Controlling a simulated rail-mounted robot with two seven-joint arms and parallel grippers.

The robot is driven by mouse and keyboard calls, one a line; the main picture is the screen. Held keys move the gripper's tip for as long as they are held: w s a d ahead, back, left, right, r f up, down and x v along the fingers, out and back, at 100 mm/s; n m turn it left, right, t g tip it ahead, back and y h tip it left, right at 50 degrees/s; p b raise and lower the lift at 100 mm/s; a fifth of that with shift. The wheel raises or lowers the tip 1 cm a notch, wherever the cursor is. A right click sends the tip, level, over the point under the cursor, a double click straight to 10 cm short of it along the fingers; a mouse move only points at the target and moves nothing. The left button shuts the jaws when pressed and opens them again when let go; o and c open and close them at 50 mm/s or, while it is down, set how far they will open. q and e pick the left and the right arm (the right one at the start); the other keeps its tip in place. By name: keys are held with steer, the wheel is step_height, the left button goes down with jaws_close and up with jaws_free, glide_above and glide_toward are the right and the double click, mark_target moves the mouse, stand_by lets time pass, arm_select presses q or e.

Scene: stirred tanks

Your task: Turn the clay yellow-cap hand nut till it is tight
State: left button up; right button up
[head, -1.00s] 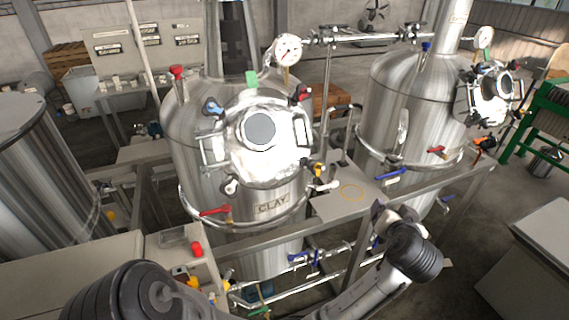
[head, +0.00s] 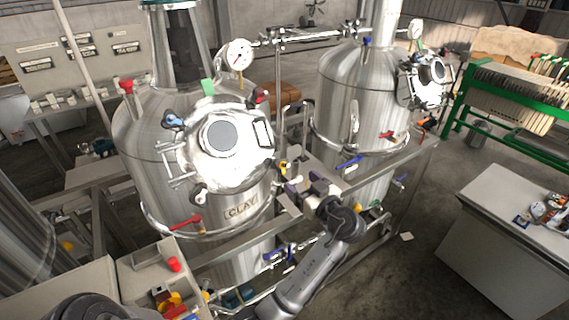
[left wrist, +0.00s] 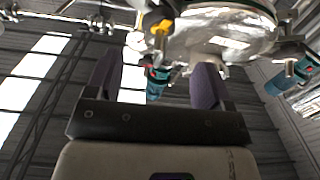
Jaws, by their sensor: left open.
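The steel tank marked CLAY (head: 150,165) has a round, shiny lid (head: 205,165) facing me with coloured hand nuts around its rim. The yellow-cap hand nut (head: 283,166) is small at the lid's lower right; the yellow cap also shows at the top of the left wrist view (left wrist: 160,28). My left gripper (head: 300,180) is just right of and below this nut, apart from it. Its two purple fingers are open, with nothing gripped between them (left wrist: 155,68). How far the nut is screwed down cannot be seen. My right gripper is not in view.
Other nuts on the lid are blue (head: 172,119), red (head: 262,96) and white (head: 200,196). A red-handled valve (head: 185,222) sits low on the tank. A second tank (head: 340,95) stands to the right.

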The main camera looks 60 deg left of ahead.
mark_target(284, 167)
arm_select(q)
steer(key=a+p, duration=0.1)
steer(key=a, duration=0.2)
steer(key=a+p, duration=0.1)
steer(key=a, duration=0.2)
steer(key=shift+s+a+r, duration=0.1)
steer(key=shift+s+a, duration=0.1)
steer(key=shift+a, duration=0.2)
steer(key=shift+s+a+p, duration=0.1)
steer(key=shift+a+p, duration=0.25)
steer(key=shift+a, duration=0.5)
steer(key=c, duration=0.9)
